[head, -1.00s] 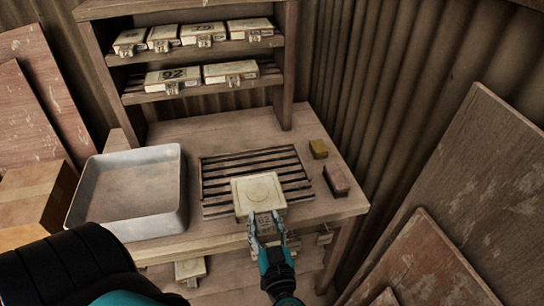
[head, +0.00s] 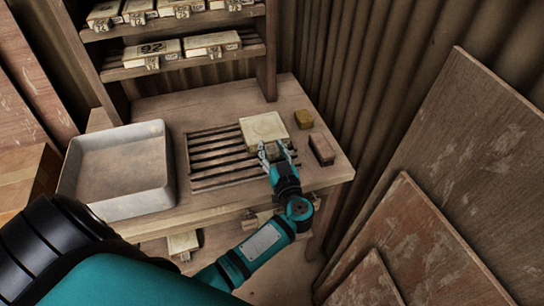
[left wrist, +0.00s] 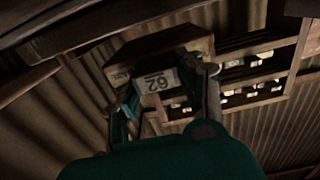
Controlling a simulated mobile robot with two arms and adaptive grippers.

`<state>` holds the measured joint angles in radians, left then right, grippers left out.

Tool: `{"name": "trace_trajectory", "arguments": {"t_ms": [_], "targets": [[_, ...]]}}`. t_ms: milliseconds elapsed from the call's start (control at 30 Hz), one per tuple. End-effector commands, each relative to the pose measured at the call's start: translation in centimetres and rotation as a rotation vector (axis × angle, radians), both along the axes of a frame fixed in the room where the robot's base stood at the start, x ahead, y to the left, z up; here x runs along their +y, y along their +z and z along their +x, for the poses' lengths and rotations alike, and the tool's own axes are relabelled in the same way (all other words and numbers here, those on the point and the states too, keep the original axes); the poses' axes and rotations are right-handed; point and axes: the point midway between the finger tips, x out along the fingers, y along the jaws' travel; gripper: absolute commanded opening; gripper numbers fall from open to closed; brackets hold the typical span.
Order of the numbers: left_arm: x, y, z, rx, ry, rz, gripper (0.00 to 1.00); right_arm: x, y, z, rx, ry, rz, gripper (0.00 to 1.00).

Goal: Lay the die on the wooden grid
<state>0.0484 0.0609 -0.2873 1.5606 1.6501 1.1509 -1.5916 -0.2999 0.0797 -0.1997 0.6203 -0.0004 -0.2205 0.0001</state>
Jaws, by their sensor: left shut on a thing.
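The die covers the far right corner of the wooden grid (head: 215,160), a slatted rack on the bench. I cannot tell whether it touches the slats or hangs just above them. In the left wrist view the die (left wrist: 150,48) sits between the fingers (left wrist: 168,92), with a numbered label on its edge. My right gripper is not in view.
A grey metal tray (head: 120,170) stands left of the grid on the bench (head: 200,110). Shelves (head: 185,62) with more dies stand behind. Boards lean at the right.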

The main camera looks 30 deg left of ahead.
Motion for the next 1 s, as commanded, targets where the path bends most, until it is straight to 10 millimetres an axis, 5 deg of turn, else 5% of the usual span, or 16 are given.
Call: {"name": "trace_trajectory", "arguments": {"t_ms": [200,533,567,600,733,1000], "targets": [[0.0,-2.6,0.0,-0.001,-0.001,0.006,0.00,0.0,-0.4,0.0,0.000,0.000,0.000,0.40],[0.0,-2.8,0.0,-0.003,-0.001,0.003,0.00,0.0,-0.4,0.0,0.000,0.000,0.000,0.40],[0.0,-3.1,-0.1,0.001,-0.001,0.000,0.40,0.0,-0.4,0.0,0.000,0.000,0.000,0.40],[0.0,-3.0,-0.1,0.001,-0.001,0.000,0.46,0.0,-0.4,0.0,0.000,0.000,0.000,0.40],[0.0,-3.0,-0.1,0.002,0.000,0.001,0.61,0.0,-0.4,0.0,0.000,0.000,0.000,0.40],[0.0,-2.9,-0.1,0.001,-0.001,0.001,0.61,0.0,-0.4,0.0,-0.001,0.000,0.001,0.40]]}}
